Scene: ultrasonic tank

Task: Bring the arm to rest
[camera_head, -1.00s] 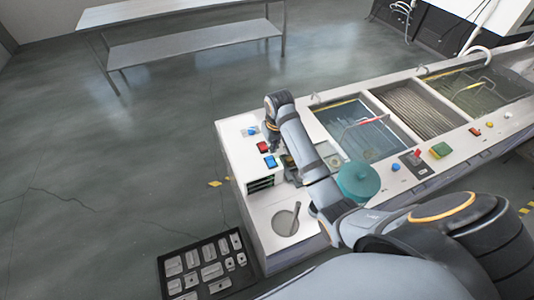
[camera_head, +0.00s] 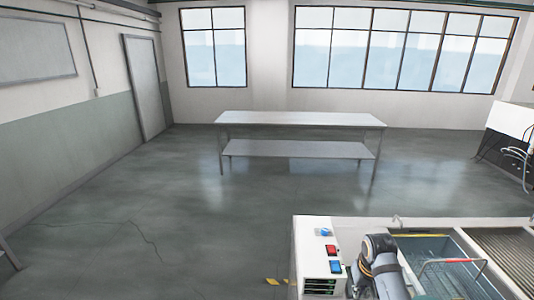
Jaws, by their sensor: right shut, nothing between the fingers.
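My right arm (camera_head: 382,262) rises at the bottom right, bent over the white tank bench (camera_head: 312,239). My right gripper (camera_head: 354,284) is small and dark at the bottom edge, just left of the arm, over the bench's left end. It is shut with nothing in it; its fingertips are hard to make out. My left gripper is out of view.
The bench end carries a red button panel (camera_head: 331,251) and a blue one (camera_head: 336,267). The water tank (camera_head: 437,249) with a red-handled rack (camera_head: 450,260) lies right of the arm. A steel table (camera_head: 300,118) stands behind; the floor between is clear.

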